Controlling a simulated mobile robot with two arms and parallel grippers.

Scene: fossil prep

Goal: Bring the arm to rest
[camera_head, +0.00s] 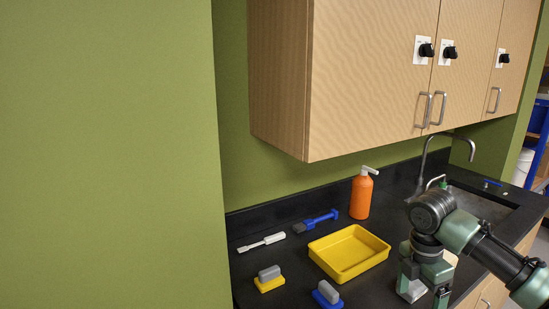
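My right arm comes in from the right edge. Its gripper (425,290) points down over the front of the black counter (385,285), to the right of the yellow tray (347,271). Its two fingers stand apart, with no object clearly seen between them. A pale grey surface shows at the left finger, and I cannot tell whether it is a finger pad or a separate thing. The fingertips are close to the bottom edge of the view. My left gripper is not in view.
A yellow-based block (269,279) and a blue-based block (327,295) sit in front. Wooden cabinets (370,75) overhang; a sink (480,205) is behind my arm.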

